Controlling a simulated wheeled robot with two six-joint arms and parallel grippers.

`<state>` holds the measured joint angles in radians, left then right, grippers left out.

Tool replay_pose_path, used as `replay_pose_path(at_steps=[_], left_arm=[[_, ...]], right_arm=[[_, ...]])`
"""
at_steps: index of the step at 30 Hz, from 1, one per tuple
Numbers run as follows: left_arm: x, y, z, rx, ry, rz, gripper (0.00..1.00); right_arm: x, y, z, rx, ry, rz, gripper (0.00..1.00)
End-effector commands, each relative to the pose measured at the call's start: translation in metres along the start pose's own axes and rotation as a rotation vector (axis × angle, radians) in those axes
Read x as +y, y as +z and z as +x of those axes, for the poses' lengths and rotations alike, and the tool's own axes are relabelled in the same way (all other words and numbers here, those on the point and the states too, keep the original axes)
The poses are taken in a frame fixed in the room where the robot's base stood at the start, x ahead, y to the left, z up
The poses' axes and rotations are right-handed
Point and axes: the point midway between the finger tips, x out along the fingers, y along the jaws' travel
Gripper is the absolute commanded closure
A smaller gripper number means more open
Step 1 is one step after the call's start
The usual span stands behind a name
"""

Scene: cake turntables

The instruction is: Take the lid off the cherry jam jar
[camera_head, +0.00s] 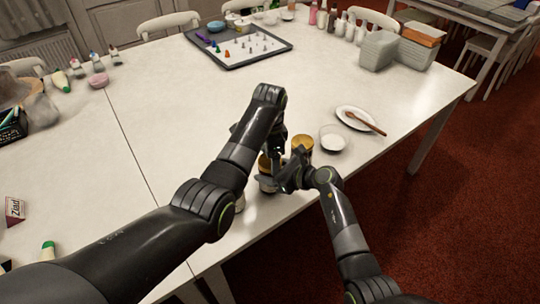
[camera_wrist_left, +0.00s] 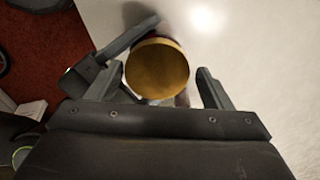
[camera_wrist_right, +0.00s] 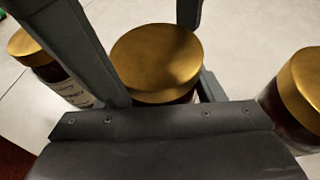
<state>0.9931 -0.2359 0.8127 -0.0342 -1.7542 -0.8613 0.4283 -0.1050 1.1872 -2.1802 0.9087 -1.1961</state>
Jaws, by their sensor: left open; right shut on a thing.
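A jar with a gold lid (camera_head: 264,162) stands near the table's front edge. My right gripper (camera_head: 282,178) is shut on this jar's body below the lid; the right wrist view shows the gold lid (camera_wrist_right: 157,62) between its fingers. My left gripper (camera_head: 272,150) points down from above and is open. In the left wrist view the round gold lid (camera_wrist_left: 158,68) lies between its spread fingers, and the lid is on the jar. Whether the fingers touch it cannot be told. The held jar's label is hidden, so its flavour cannot be read.
Another gold-lidded jar (camera_head: 302,144) stands just right of the held one. The right wrist view shows gold-lidded jars at left (camera_wrist_right: 62,78) and right (camera_wrist_right: 302,95). A white bowl (camera_head: 333,138) and a plate with a wooden spoon (camera_head: 350,112) are farther right. The table middle is clear.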

Motion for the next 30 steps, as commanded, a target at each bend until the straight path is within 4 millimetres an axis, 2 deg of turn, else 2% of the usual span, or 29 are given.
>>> replay_pose_path(at_steps=[5, 12, 20, 26, 30], left_arm=[[0.005, -0.003, -0.002, 0.001, 0.016, 0.007, 0.17], [0.005, -0.005, -0.035, 0.006, 0.011, 0.010, 0.17], [0.003, -0.002, -0.046, 0.002, 0.010, 0.021, 0.21], [0.002, -0.002, -0.053, 0.002, 0.007, 0.195, 0.21], [0.002, -0.001, -0.062, 0.002, 0.007, 0.406, 0.21]], right_arm=[[-0.001, 0.000, 0.001, 0.000, -0.002, 0.003, 1.00], [0.000, 0.000, 0.001, 0.001, -0.002, 0.002, 1.00], [0.000, 0.000, 0.000, 0.001, -0.001, 0.002, 1.00], [0.000, 0.000, 0.000, 0.001, -0.002, 0.002, 1.00], [-0.001, 0.000, 0.000, 0.001, -0.002, 0.001, 1.00]])
